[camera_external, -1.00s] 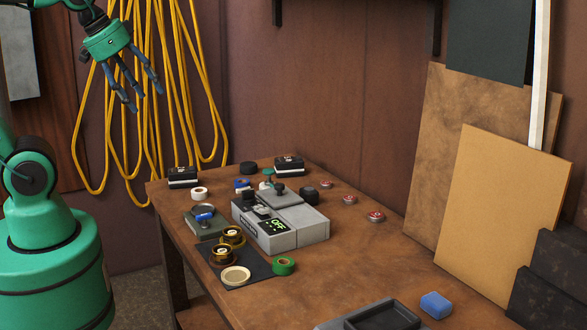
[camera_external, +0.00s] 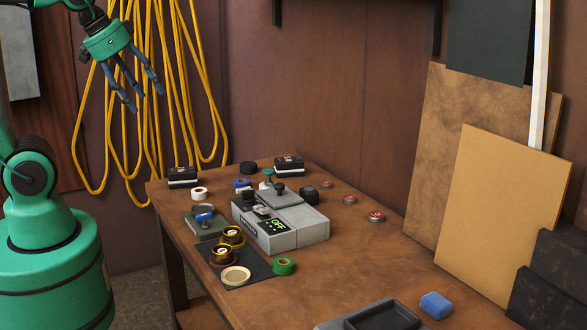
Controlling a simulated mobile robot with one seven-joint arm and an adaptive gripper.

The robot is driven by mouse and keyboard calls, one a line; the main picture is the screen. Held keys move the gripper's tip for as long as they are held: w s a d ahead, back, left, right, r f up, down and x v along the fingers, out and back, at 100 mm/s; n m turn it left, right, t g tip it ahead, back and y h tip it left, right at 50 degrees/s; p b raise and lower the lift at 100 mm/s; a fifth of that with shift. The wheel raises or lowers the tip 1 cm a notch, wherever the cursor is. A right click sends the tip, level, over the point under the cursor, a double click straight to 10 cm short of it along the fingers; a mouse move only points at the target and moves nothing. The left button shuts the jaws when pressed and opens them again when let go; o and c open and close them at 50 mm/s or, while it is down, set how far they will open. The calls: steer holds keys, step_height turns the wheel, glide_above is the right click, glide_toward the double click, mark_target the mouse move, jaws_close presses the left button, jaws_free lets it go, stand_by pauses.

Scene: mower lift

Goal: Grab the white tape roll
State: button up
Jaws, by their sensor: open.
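A small white tape roll (camera_external: 199,193) lies flat near the left edge of the brown workbench (camera_external: 345,255), just in front of a black-and-white box. A second white ring-like piece shows partly beside a blue roll (camera_external: 242,184) farther right; I cannot tell what it is. My gripper (camera_external: 143,99) is open and empty. It hangs in the air at the upper left, well above the bench and left of the tape roll, in front of the yellow hoses.
Boards (camera_external: 505,211) lean at the right. Yellow hoses (camera_external: 200,110) hang behind my gripper.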

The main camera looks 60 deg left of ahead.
steer(key=shift+o, duration=0.9)
steer(key=shift+w+a, duration=0.1)
steer(key=shift+w, duration=0.05)
